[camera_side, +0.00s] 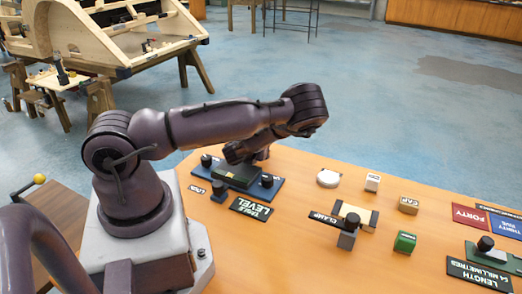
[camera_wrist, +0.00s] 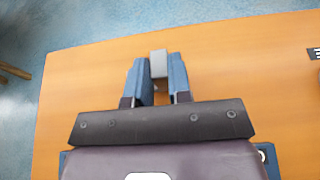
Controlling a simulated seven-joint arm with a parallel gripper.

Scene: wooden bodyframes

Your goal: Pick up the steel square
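In the wrist view, the two blue fingers of my gripper (camera_wrist: 159,80) stand apart, pointing away from the camera. A small light grey block (camera_wrist: 158,64) fills the gap at their tips. It may be part of the steel square, but I cannot tell, nor whether the fingers press on it. In the side view, my gripper (camera_side: 238,153) is low at the back edge of the table, above a dark blue holder (camera_side: 264,190) with black knobs and a dark green part. My arm hides part of this spot. No clear square shape shows elsewhere.
A label reading "LEVEL" (camera_side: 251,208) lies in front of the holder. To the right are a white round piece (camera_side: 328,178), a clamp (camera_side: 347,228), small blocks including a green one (camera_side: 404,242), and a "LENGTH" plate (camera_side: 478,274). Bare wooden tabletop lies between them.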

